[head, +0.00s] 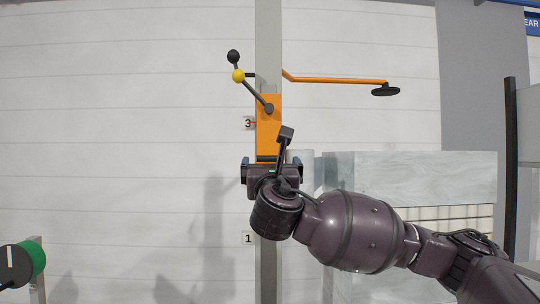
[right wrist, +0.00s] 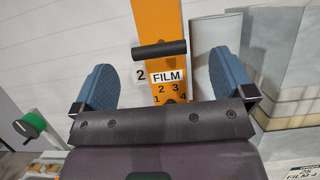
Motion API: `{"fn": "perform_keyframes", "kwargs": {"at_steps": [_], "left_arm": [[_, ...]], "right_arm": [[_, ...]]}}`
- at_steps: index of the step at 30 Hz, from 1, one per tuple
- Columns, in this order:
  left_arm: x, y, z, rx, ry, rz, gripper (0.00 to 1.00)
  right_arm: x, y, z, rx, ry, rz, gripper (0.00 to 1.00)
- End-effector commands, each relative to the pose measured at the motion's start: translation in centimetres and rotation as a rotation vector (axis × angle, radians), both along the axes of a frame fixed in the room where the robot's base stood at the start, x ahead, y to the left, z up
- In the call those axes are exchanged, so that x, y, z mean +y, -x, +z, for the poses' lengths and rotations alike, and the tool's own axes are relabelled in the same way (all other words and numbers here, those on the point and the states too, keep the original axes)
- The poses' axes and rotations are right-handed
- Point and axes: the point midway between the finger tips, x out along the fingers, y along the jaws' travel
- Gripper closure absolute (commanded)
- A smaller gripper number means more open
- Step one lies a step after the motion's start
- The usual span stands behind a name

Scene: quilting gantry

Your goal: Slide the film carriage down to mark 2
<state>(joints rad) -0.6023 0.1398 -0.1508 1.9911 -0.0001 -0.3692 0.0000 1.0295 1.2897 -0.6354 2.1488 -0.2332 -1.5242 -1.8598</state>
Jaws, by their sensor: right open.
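The orange film carriage (head: 268,122) sits on a grey upright post (head: 268,40). A small red pointer on its left edge is at the plate marked 3 (head: 248,123). A lever with a yellow ball (head: 238,76) and a black knob rises from it. In the right wrist view the carriage (right wrist: 158,18) bears a black crossbar (right wrist: 160,49); below is a FILM label (right wrist: 167,76) with a 2 plate beside it. My right gripper (head: 271,167) is at the carriage's lower end, its blue fingers (right wrist: 160,82) open and apart on either side, holding nothing. My left gripper is out of view.
An orange rod with a black disc (head: 385,90) juts right from the post. Grey-white blocks (head: 410,175) stand behind my right arm. A green spool (head: 33,257) is at lower left. Plate 1 (head: 248,238) is low on the post. The left wall side is clear.

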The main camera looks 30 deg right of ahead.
Motion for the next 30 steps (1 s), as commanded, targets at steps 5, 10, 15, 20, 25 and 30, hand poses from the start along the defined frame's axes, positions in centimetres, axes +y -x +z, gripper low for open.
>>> {"fn": "perform_keyframes", "kwargs": {"at_steps": [5,10,15,20,25,30], "left_arm": [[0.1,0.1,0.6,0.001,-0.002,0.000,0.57],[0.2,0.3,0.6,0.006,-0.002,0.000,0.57],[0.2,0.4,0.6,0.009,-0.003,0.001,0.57],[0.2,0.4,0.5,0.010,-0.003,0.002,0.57],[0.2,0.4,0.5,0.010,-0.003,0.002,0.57],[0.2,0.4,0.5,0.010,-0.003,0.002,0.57]], "right_arm": [[-1.3,-2.1,1.2,-0.001,-0.001,-0.001,0.00],[-2.0,-3.3,1.6,0.000,-0.001,0.000,0.00],[-2.2,-3.7,1.8,-0.001,-0.001,0.002,0.00],[-2.2,-3.7,1.7,-0.001,-0.001,0.003,0.00],[-2.2,-3.7,1.7,-0.001,-0.001,0.002,0.17],[-2.2,-3.7,1.7,-0.001,-0.001,0.002,0.43]]}}
